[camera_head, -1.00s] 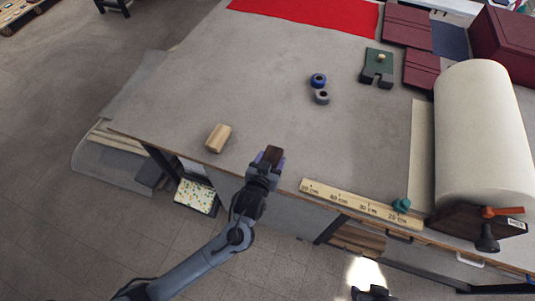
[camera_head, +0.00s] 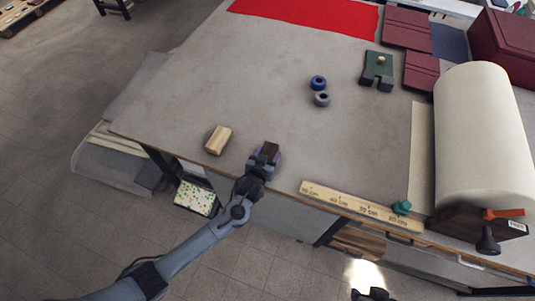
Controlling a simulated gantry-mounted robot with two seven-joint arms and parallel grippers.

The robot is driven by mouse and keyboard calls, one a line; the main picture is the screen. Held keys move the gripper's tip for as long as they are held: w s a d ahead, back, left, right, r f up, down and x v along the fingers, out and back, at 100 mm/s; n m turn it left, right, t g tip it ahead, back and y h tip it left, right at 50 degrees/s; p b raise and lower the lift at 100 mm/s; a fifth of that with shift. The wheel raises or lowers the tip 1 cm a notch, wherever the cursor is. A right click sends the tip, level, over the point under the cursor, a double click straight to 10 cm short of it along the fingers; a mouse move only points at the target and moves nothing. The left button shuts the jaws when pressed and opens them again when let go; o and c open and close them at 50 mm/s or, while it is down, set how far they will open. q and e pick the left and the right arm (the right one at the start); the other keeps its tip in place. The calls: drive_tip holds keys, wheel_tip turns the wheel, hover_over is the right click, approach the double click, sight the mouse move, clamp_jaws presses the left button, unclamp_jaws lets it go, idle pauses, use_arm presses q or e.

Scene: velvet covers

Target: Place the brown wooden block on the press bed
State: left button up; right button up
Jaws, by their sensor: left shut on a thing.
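My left gripper (camera_head: 265,158) is shut on the brown wooden block (camera_head: 270,149), a small dark brown piece that shows between its fingers. It is over the near edge of the grey table (camera_head: 260,80), right of a pale wooden block (camera_head: 218,140). I cannot tell how high the brown block is above the cloth. A dark green notched piece with a pale knob (camera_head: 378,66) is at the back right; I cannot tell whether it is the press bed. Part of my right gripper (camera_head: 372,293) shows at the bottom edge, and its fingers are unclear.
A blue ring (camera_head: 318,82) and a grey ring (camera_head: 321,99) lie mid-table. A wooden ruler (camera_head: 360,207) lies along the near edge with a teal item (camera_head: 401,207). A big cream roll (camera_head: 482,140) blocks the right. Maroon covers (camera_head: 407,28) and red cloth (camera_head: 305,14) lie behind.

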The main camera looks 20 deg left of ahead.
use_arm(q)
drive_tip(key=shift+f, duration=0.1)
drive_tip(key=shift+f, duration=0.15)
drive_tip(key=o, duration=1.1)
drive_tip(key=shift+o, duration=0.2)
drive_tip(key=shift+b, duration=0.45)
drive_tip(key=shift+s+r, duration=0.2)
drive_tip(key=shift+s, duration=0.05)
drive_tip(key=s+a+r+g, duration=0.1)
drive_tip(key=s+r+g, duration=0.1)
drive_tip(key=s, duration=0.9)
drive_tip(key=s+a+r+m+g, duration=0.1)
drive_tip(key=s+g, duration=0.3)
drive_tip(key=s, duration=0.7)
drive_tip(key=s+a+r+m+g, duration=0.1)
drive_tip(key=s+a+r+g, duration=0.1)
drive_tip(key=s, duration=0.9)
drive_tip(key=shift+a+r+g+h+p, duration=0.15)
drive_tip(key=shift+r+g+h+p, duration=0.15)
drive_tip(key=shift+r+g, duration=0.45)
